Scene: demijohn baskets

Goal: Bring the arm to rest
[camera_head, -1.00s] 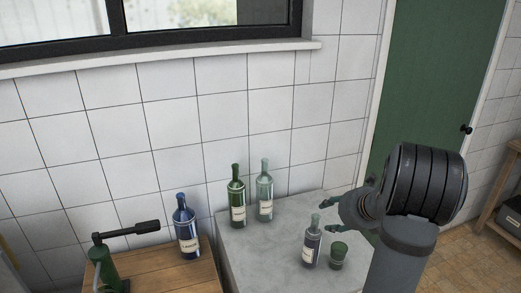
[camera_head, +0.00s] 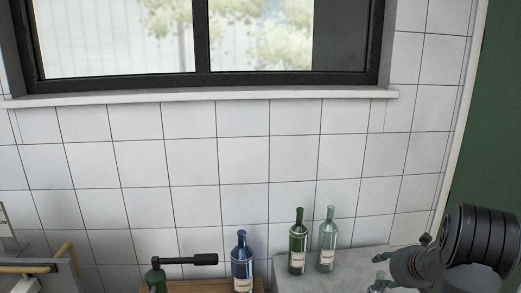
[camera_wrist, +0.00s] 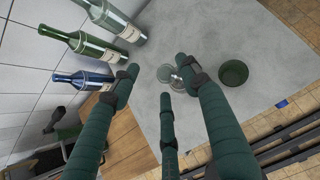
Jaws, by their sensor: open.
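My gripper (camera_head: 383,271) is at the lower right of the head view, above the grey table. In the wrist view its dark green fingers (camera_wrist: 158,74) are spread apart with nothing held between them. A clear bottle (camera_wrist: 178,76) stands on the table below the fingers, seen from above and partly hidden by them. A dark green cup (camera_wrist: 233,72) stands to its right, clear of the fingers. My arm hangs bent over the table's right part, and its lower part is cut off by the frame.
A green bottle (camera_head: 298,249) and a pale bottle (camera_head: 327,247) stand on the grey table (camera_head: 300,282) near the wall. A blue bottle (camera_head: 242,267) stands on a wooden top (camera_head: 190,287) beside a green device with a black handle (camera_head: 190,260). A window is above.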

